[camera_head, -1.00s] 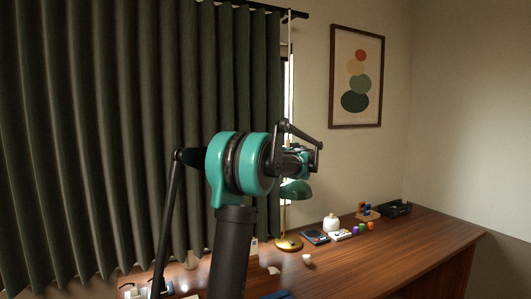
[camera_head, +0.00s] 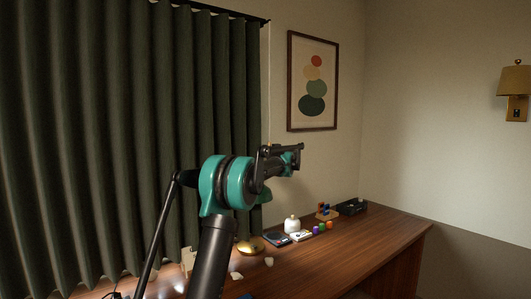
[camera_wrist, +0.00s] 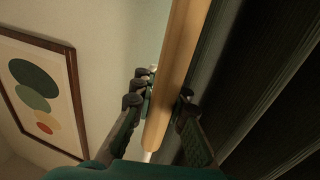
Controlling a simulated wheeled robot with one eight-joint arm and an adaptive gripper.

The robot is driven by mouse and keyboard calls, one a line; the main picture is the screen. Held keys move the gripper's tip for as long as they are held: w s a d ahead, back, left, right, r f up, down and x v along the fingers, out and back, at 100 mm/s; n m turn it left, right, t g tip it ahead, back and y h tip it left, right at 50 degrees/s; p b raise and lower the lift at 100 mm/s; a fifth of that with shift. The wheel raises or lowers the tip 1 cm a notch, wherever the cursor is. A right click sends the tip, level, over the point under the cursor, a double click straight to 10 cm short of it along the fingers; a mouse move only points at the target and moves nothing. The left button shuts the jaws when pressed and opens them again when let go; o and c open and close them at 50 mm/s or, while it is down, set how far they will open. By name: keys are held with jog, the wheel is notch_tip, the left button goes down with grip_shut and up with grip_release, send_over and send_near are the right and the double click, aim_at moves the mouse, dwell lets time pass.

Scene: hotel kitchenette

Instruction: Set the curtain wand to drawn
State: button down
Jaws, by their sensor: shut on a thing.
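The dark green curtain (camera_head: 120,130) hangs across the left of the head view, its right edge close to the end of its rod (camera_head: 225,12). The thin pale wand (camera_head: 269,75) hangs beside that edge. In the wrist view the wand (camera_wrist: 182,60) is a long tan stick, with the dark curtain (camera_wrist: 250,90) just to its right. My gripper (camera_wrist: 160,102) is shut on the wand, a finger on either side. In the head view my gripper (camera_head: 291,158) is at the wand's lower part; its fingertips are hard to make out there.
A wooden desk (camera_head: 370,245) runs below, with a brass lamp base (camera_head: 250,247), a white jar (camera_head: 292,224), small coloured pieces and a black tray (camera_head: 351,207). A framed picture (camera_head: 313,82) and a wall lamp (camera_head: 515,82) hang on the walls. The desk's right part is clear.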

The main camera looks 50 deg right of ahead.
jog(key=c, duration=1.6)
grip_release()
jog(key=shift+s+d, duration=0.1)
jog(key=shift+d, duration=0.2)
jog(key=v, duration=1.2)
jog(key=shift+f, duration=0.1)
jog(key=shift+s, duration=0.1)
